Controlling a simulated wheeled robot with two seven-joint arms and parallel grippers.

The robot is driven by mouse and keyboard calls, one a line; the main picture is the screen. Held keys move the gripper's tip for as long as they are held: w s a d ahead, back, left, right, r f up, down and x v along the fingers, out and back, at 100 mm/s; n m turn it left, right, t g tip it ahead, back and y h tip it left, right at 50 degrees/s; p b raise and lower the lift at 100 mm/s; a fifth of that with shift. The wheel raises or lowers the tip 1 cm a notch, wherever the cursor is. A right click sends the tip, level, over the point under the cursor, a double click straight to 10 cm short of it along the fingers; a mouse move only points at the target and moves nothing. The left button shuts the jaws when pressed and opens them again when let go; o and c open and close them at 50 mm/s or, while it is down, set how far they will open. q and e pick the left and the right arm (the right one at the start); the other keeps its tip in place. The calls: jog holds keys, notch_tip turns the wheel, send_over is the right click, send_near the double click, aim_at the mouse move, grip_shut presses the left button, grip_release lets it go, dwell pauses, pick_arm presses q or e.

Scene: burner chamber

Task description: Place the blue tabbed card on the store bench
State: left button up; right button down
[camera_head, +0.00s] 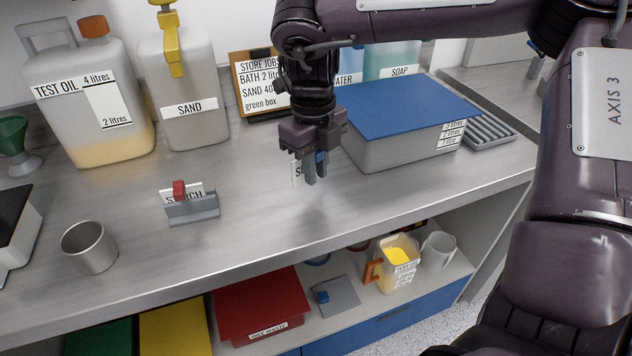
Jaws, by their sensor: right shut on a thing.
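My right gripper (314,172) points down over the front middle of the steel bench (260,215). It is shut on the blue tabbed card (297,173). The card's blue tab shows between the fingers, and a strip of white card with the start of a word shows to their left. The fingers hide the rest of the card. I cannot tell whether the card's lower edge touches the bench. My left gripper is not in view.
A grey holder (195,212) with a red tabbed card stands left of the gripper. A blue-lidded box (405,150) is close on the right. A clipboard (252,85) stands behind. A metal cup (90,247) is at left. Bare bench lies between holder and gripper.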

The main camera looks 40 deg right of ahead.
notch_tip(320, 180, down, 4)
jog(key=shift+r, duration=0.15)
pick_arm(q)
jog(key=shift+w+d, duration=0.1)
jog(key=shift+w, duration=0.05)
pick_arm(e)
jog(key=c, duration=1.4)
grip_release()
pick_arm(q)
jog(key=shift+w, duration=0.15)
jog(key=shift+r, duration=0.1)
pick_arm(e)
jog(key=r, duration=0.7)
jog(key=r+p, duration=0.1)
jog(key=r, duration=0.3)
jog(key=shift+w+r, duration=0.15)
jog(key=shift+w, duration=0.1)
jog(key=shift+r, duration=0.45)
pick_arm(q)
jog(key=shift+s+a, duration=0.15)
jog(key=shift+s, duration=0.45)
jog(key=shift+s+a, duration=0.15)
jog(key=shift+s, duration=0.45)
